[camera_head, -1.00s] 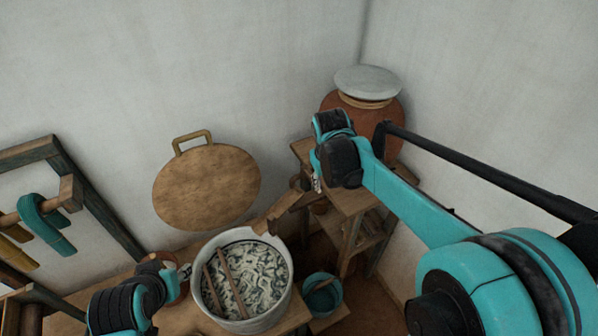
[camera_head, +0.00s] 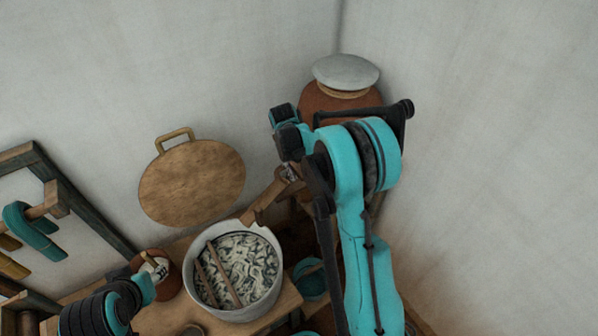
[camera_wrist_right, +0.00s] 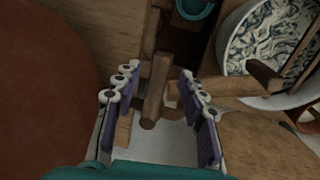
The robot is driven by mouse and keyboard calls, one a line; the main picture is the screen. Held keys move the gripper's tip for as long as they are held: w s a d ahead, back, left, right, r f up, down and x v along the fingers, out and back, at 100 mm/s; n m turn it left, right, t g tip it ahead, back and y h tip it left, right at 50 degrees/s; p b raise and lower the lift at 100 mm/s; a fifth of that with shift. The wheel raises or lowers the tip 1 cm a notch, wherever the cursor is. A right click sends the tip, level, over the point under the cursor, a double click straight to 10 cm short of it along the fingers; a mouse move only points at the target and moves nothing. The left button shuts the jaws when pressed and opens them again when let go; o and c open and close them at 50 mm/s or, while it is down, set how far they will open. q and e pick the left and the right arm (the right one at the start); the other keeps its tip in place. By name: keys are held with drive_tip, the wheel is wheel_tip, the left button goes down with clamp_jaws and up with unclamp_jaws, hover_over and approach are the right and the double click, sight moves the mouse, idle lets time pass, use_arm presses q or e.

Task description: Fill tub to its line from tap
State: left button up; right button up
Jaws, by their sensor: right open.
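The pale tub (camera_head: 269,300) stands on the wooden bench, with dark-and-white skeins and two sticks in it. It also shows at upper right in the right wrist view (camera_wrist_right: 225,40). I cannot make out its line or water level. A wooden peg-like piece (camera_wrist_right: 155,90), seemingly the tap, is between my right gripper's fingers in the wrist view. My right gripper (camera_wrist_right: 158,72) is open around it, not closed on it. In the head view, my right gripper (camera_head: 288,173) is small beside the big jar's stand. My left gripper (camera_head: 152,268) is by a small brown pot; its jaws are unclear.
A lidded terracotta jar (camera_head: 325,100) stands in the corner. A wooden chute (camera_head: 262,200) slopes towards the tub. A teal bucket (camera_head: 310,280) sits low, right of the tub. A round wooden lid (camera_head: 190,185) leans on the wall. A loom frame (camera_head: 85,205) is at left.

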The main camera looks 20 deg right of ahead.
drive_tip(key=shift+d+f, duration=0.1)
drive_tip(key=shift+f, duration=0.25)
clamp_jaws()
